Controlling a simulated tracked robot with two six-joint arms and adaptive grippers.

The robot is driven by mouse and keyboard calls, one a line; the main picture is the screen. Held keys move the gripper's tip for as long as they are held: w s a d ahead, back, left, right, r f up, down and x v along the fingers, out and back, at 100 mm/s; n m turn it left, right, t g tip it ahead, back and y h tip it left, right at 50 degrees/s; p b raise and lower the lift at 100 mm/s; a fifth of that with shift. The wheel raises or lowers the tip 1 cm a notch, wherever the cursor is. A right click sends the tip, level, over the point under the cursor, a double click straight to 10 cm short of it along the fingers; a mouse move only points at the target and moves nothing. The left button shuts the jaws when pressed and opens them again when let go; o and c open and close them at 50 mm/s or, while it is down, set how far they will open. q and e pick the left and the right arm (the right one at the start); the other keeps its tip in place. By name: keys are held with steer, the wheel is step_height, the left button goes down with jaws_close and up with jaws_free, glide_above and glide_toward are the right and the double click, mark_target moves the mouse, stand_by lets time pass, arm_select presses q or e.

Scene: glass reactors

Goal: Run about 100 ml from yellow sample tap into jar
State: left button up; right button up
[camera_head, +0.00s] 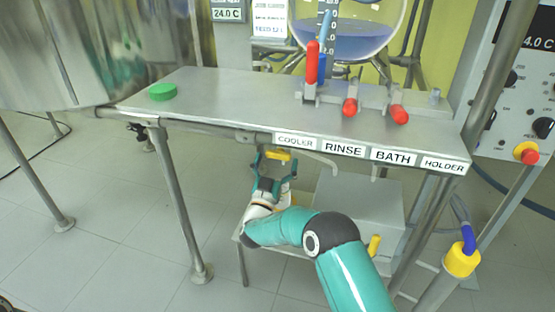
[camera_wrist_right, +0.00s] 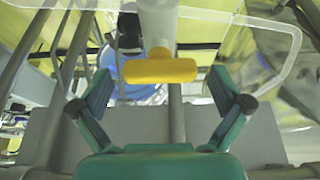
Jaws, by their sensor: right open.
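A yellow tap handle (camera_head: 278,155) shows below the front edge of the steel bench, under the COOLER label. In the right wrist view the yellow handle (camera_wrist_right: 160,70) sits on a pale vertical pipe. My right gripper (camera_head: 274,168) is open just below the bench edge at this handle. Its two teal fingers (camera_wrist_right: 162,92) stand apart either side of the handle, and I see no contact. I cannot make out a jar. My left gripper is not in view.
The bench (camera_head: 225,100) carries red-handled valves (camera_head: 350,107) below a glass vessel of bluish liquid (camera_head: 345,38). A grey box (camera_head: 362,205) stands on the lower shelf. A second yellow handle (camera_head: 374,245) is near it. A steel leg (camera_head: 180,205) stands left of my arm.

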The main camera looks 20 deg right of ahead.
steer(key=shift+x, duration=0.95)
steer(key=c, duration=1.1)
steer(key=shift+r+n+y, duration=0.1)
steer(key=shift+n+y, duration=0.3)
steer(key=shift+n, duration=0.2)
steer(key=n+y+p, duration=0.1)
steer(key=n, duration=0.2)
steer(key=n+t+y+p, duration=0.1)
steer(key=n, duration=0.2)
steer(key=shift+y, duration=0.4)
steer(key=shift+a+n+y+p, duration=0.1)
steer(key=shift+n+y+p, duration=0.45)
steer(key=shift+n, duration=1)
steer(key=shift+a+n+y+p, duration=0.1)
steer(key=shift+n+y+p, duration=0.15)
steer(key=shift+n+y, duration=0.95)
steer(key=shift+n+h, duration=0.35)
steer(key=shift+n, duration=0.1)
steer(key=shift+t, duration=0.3)
